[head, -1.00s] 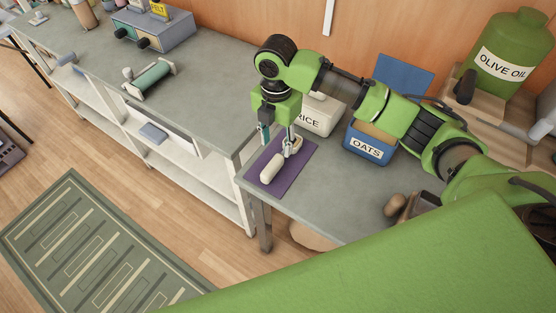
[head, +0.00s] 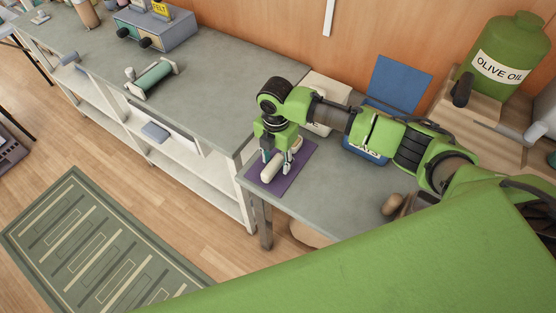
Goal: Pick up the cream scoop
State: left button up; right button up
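The cream scoop (head: 269,173) lies on a purple mat (head: 296,177) near the left end of the grey worktop. My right gripper (head: 277,162) points down over the mat, its two fingers spread apart, with the scoop between and below them. The gripper hides the far part of the scoop. I cannot tell whether the fingers touch it. My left gripper is not in view.
Behind my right arm stand a RICE box (head: 327,88), mostly hidden, and a blue OATS box (head: 366,152) with its open blue lid (head: 400,82). A green OLIVE OIL can (head: 497,62) is at the right. The worktop (head: 330,205) in front of the mat is clear.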

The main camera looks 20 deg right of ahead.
grip_shut()
jog(key=shift+r, duration=0.1)
